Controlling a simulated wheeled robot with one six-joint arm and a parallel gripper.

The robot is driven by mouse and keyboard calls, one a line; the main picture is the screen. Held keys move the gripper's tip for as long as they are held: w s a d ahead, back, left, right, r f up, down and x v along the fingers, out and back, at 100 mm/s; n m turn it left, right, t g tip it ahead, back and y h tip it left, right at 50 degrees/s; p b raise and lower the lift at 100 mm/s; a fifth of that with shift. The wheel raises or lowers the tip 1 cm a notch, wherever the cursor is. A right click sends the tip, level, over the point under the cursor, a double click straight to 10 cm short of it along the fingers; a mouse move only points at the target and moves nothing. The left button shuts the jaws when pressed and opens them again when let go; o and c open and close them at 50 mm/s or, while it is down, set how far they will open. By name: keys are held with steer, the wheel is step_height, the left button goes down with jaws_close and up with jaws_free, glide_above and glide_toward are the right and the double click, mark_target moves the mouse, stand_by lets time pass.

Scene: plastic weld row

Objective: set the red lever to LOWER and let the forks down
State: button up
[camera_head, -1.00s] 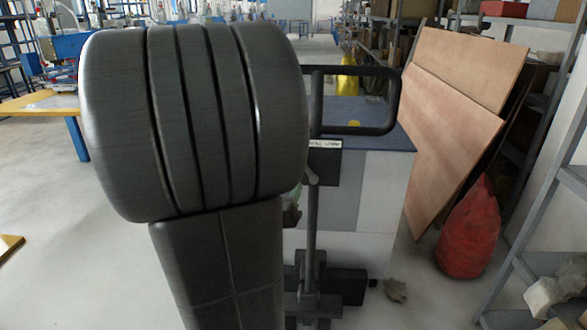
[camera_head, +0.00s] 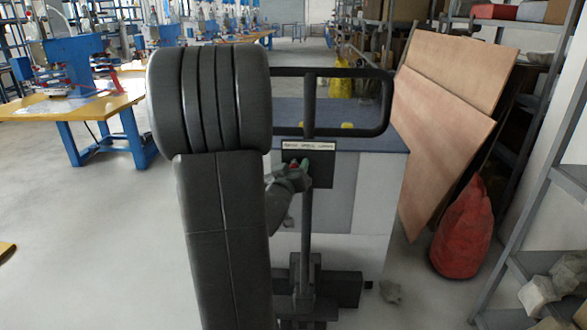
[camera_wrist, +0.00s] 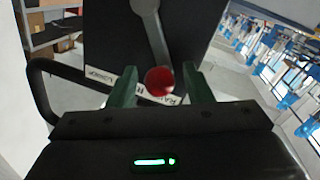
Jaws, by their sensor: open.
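The lever's red knob (camera_wrist: 159,80) is in the middle of the wrist view, on a grey arm (camera_wrist: 150,30) against a black panel (camera_wrist: 105,35). My gripper (camera_wrist: 160,86) is open, with one green finger on each side of the knob; I cannot tell whether they touch it. A LOWER label (camera_wrist: 98,75) shows to the left, and a partly hidden RAISE label (camera_wrist: 170,99) beside the knob. The forks cannot be made out.
A black loop handle (camera_head: 388,105) rises above the panel, with a blue-topped block (camera_head: 375,140) behind. Wooden boards (camera_head: 450,120), a red sack (camera_head: 465,230) and a shelf rack (camera_head: 540,205) stand on the right. Open floor lies to the left.

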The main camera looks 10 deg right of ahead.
jaws_close()
